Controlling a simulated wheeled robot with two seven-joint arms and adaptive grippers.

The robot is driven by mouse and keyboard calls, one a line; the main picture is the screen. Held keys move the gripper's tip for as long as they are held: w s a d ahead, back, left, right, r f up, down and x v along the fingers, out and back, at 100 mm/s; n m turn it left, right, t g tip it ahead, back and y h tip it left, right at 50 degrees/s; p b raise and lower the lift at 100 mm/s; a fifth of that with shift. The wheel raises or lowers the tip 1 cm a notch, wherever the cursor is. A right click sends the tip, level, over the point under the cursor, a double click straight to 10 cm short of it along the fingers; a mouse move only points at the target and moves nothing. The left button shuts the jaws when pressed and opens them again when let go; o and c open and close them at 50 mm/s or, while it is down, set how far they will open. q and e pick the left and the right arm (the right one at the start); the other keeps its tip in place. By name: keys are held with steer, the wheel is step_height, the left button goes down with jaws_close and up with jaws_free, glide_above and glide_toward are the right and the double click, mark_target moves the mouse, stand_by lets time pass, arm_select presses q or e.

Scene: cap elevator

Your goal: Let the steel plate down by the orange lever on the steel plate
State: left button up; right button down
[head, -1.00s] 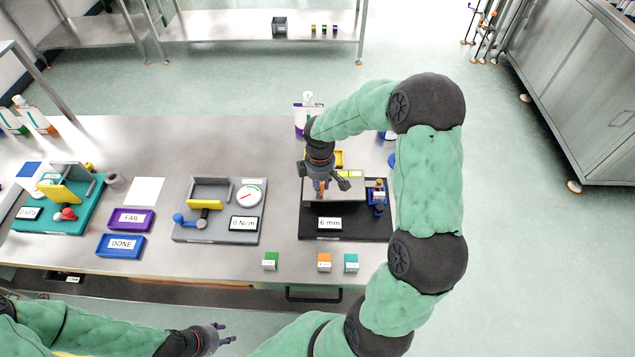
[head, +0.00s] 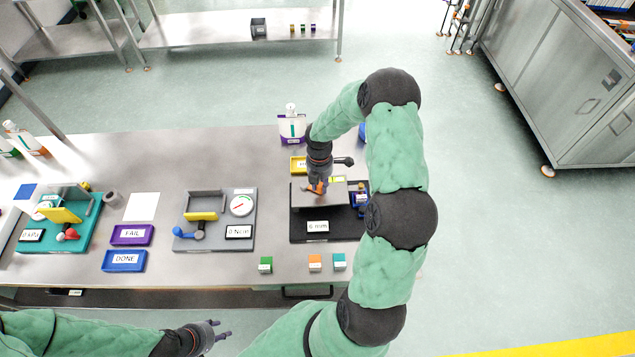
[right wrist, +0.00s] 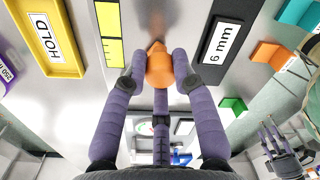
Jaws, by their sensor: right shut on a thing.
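The steel plate (head: 335,192) lies level above a black base with a "6 mm" display (head: 317,226) on its front. The orange lever (right wrist: 160,66) stands up from the plate's surface in the right wrist view. My right gripper (head: 318,188) points down over the plate, and its fingers are closed around the lever, hiding part of it. It also shows in the right wrist view (right wrist: 160,72). My left gripper (head: 216,329) is open and empty in front of the table's front edge, well away from the plate.
A yellow HOLD tray (head: 297,164) stands behind the plate. Small green (head: 265,265), orange (head: 315,262) and teal (head: 339,262) blocks stand in front of the base. A grey "0 Ncm" fixture (head: 218,240) is to the left, with FAIL (head: 132,235) and DONE (head: 124,260) trays further left.

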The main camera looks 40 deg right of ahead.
steer(key=shift+w+d+r+n+p, duration=0.2)
steer(key=shift+w+d+n+p, duration=0.15)
steer(key=shift+d+n+p, duration=0.35)
steer(key=shift+a, duration=0.1)
steer(key=c, duration=1)
jaws_free()
steer(key=shift+a, duration=0.1)
steer(key=shift+f, duration=0.1)
step_height(320, 180, up, 12)
steer(key=shift+w, duration=0.3)
